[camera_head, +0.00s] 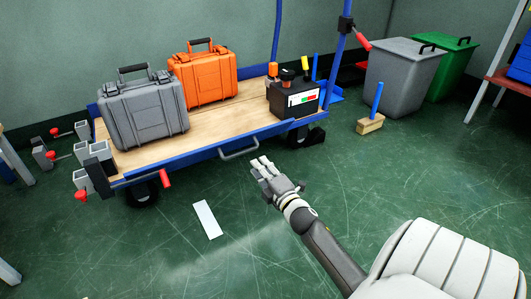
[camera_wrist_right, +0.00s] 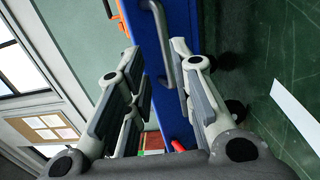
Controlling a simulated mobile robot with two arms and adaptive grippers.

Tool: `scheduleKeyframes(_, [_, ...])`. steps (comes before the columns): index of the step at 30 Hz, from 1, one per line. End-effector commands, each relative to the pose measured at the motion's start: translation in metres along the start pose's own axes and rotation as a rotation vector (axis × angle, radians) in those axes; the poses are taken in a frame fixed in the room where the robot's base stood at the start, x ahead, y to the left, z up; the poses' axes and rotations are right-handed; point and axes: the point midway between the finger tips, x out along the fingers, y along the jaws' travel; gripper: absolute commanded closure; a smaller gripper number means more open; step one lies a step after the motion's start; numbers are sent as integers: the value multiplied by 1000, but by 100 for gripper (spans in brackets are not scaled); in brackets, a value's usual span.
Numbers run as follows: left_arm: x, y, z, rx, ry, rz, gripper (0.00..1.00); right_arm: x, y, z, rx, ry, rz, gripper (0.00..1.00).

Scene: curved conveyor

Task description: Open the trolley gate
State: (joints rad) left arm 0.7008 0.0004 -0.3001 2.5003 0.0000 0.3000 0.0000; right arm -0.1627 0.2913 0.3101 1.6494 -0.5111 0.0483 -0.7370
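The trolley (camera_head: 240,122) has a wooden bed and a blue frame. Its long blue front edge carries a grey handle (camera_head: 240,151), which I take as the gate's handle. My right gripper (camera_head: 262,164) is just in front of this edge, near the right end of the handle. In the right wrist view its fingers (camera_wrist_right: 156,58) are spread apart, with the blue gate (camera_wrist_right: 178,18) and the grey handle (camera_wrist_right: 160,35) seen between them. I cannot tell whether a finger touches the handle. A red lever (camera_head: 166,178) shows at the front left corner. My left gripper is not in view.
On the trolley stand a grey case (camera_head: 145,112), an orange case (camera_head: 203,78) and a black box (camera_head: 294,97). A white strip (camera_head: 207,219) lies on the floor in front. A brush (camera_head: 371,122) and grey bin (camera_head: 402,76) are at right. The green floor before the trolley is mostly free.

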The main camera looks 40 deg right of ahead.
Motion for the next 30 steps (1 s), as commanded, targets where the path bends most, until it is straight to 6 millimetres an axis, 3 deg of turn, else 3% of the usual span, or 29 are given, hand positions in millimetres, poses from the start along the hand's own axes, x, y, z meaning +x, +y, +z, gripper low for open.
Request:
scheduleKeyframes(11, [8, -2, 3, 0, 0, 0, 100, -23, 0, 0, 0, 0, 0, 77])
scheduleKeyframes(29, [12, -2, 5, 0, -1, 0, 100, -25, -2, -2, 4, 0, -3, 77])
scheduleKeyframes(30, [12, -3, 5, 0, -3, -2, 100, -25, -1, -2, 5, 0, -3, 82])
